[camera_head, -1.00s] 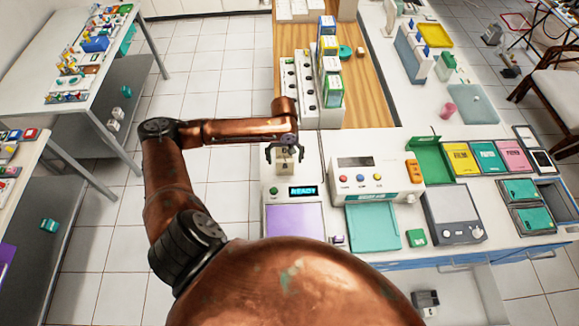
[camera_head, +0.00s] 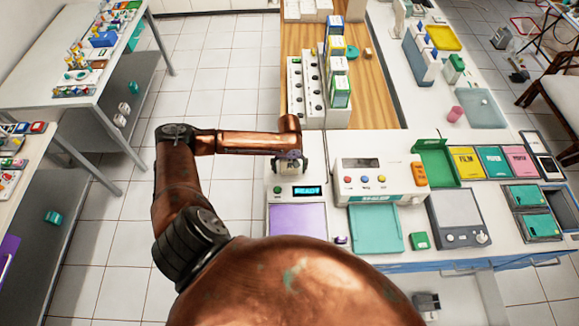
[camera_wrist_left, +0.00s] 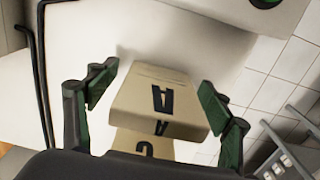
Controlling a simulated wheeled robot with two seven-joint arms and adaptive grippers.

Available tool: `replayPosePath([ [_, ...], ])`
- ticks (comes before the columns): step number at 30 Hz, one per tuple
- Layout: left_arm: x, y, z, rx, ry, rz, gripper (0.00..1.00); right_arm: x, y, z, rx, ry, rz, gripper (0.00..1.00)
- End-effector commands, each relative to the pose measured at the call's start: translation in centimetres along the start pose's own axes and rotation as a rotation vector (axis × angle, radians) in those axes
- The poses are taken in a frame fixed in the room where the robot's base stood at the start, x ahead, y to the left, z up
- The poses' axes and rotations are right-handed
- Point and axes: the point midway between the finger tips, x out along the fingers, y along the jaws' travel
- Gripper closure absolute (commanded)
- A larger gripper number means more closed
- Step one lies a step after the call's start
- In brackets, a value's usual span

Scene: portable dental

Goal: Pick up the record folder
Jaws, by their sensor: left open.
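The record folder (camera_wrist_left: 150,105) looks like a beige block-like set of tabs with dark letters, one an "A", in the left wrist view. My left gripper (camera_wrist_left: 157,90) is open, with one green-padded finger on each side of the folder. I cannot tell whether either finger touches it. In the head view my left gripper (camera_head: 291,157) is over the white unit with the "READY" display, behind that display. The gripper mostly hides the folder there. My right gripper is not in view.
A white device with coloured buttons (camera_head: 372,176) stands just right of the gripper. A rack of boxes (camera_head: 315,90) is behind it on the wooden top. A purple pad (camera_head: 297,218) and teal tray (camera_head: 375,230) lie in front.

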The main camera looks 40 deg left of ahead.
Motion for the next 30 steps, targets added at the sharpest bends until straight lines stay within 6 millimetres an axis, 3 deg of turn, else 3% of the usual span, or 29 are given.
replayPosePath([
  [20,-0.05,-0.03,-0.02,0.000,0.000,0.000,0.71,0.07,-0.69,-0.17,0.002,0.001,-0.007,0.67],
  [30,-0.36,-0.01,-0.07,-0.001,0.001,0.001,0.72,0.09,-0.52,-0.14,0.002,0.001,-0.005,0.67],
])
